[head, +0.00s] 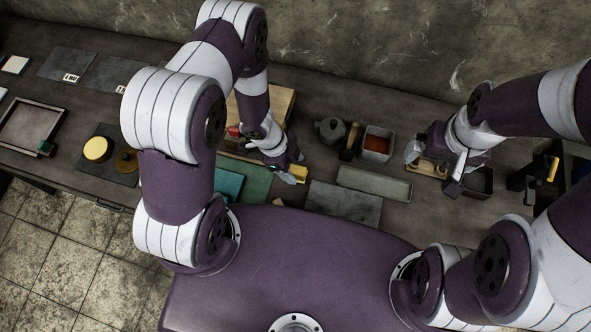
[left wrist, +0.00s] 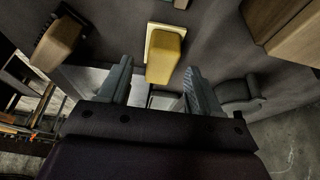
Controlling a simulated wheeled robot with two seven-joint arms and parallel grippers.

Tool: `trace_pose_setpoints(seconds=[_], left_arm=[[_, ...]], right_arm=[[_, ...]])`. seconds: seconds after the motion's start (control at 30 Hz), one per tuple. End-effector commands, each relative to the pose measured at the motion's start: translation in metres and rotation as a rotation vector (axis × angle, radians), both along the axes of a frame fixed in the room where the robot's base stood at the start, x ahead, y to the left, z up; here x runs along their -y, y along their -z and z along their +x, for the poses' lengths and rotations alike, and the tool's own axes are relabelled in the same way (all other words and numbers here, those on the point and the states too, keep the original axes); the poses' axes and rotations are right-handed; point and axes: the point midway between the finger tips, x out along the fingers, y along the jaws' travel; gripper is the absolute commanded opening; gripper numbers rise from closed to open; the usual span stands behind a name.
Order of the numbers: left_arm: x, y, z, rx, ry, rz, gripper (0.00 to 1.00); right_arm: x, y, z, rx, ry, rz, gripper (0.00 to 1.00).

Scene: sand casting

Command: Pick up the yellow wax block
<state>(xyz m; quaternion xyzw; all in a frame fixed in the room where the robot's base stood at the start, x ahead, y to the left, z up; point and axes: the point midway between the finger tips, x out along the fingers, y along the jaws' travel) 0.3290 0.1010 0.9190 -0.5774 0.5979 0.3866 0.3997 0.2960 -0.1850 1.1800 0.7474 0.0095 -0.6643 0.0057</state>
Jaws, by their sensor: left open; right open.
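The yellow wax block (head: 300,172) sits on the bench, just right of my left gripper (head: 291,169) in the head view and partly covered by it. In the left wrist view the yellow block (left wrist: 164,56) has a paler edge on its left and top. It appears between and a little beyond the two fingertips of my left gripper (left wrist: 158,70), with visible gaps on both sides. The left gripper is open and empty. My right gripper (head: 432,171) is open over a small wooden tray (head: 428,167) at the right.
A green mat (head: 258,180), a grey slab (head: 345,204) and a long grey tray (head: 374,184) lie near the block. A dark kettle-like pot (head: 331,130) and a box with red contents (head: 377,144) stand behind. A round yellow piece (head: 97,149) lies far left.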

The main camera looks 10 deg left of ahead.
Motion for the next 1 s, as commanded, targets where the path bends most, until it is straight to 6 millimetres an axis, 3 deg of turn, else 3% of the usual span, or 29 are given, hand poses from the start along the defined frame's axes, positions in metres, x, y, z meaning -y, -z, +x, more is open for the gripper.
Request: trace_pose_setpoints(seconds=[0.13, 0.37, 0.5, 0.6, 0.87, 1.0], left_arm=[[0.008, 0.018, 0.000, -0.001, 0.000, 0.000, 0.64], [0.008, 0.020, 0.000, 0.001, 0.000, 0.001, 0.64], [0.008, 0.020, 0.000, 0.001, 0.000, 0.001, 0.18], [0.008, 0.020, 0.000, 0.001, 0.000, 0.001, 0.09], [0.008, 0.017, 0.000, 0.001, 0.000, 0.001, 0.08], [0.008, 0.002, 0.001, 0.003, -0.001, 0.001, 0.08]], right_arm=[[0.000, -0.003, 0.000, 0.000, 0.000, 0.000, 1.00], [0.000, -0.002, 0.000, 0.000, 0.000, 0.000, 1.00], [0.000, -0.002, 0.000, 0.000, 0.000, 0.000, 1.00], [0.000, -0.002, 0.000, 0.000, 0.000, 0.000, 1.00], [0.000, -0.002, 0.000, 0.000, 0.000, 0.000, 1.00], [0.000, 0.000, 0.000, 0.000, 0.000, 0.000, 1.00]])
